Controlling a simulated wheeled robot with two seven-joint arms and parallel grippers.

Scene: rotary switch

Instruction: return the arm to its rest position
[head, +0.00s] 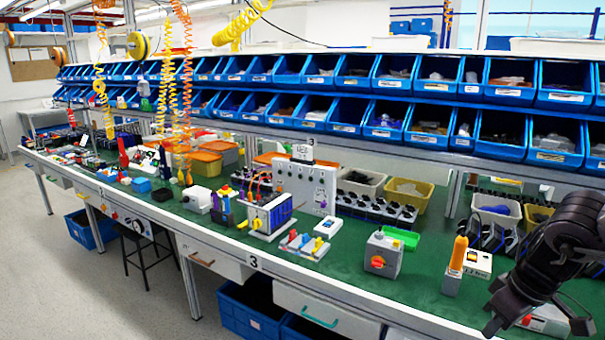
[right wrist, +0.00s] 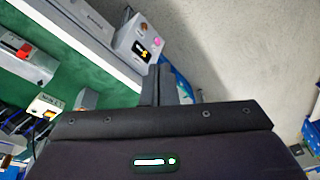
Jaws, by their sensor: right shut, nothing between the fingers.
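The rotary switch is a grey box with a red-orange knob (head: 380,256) on its front. It stands upright on the green bench top near the front edge, right of centre in the head view. My right gripper (head: 538,305) is at the lower right of the head view, over the right end of the bench, well apart from the switch. In the right wrist view its fingers (right wrist: 160,85) are together and empty. A grey box with a dark label (right wrist: 147,48) shows beyond them; I cannot tell whether it is the switch. My left gripper is not in view.
An orange-handled tool in a grey holder (head: 455,265) stands between the switch and my right gripper. A green tray (head: 401,238) is behind the switch. Rows of blue bins (head: 425,128) line the back. A white drawer (head: 325,312) is under the front edge.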

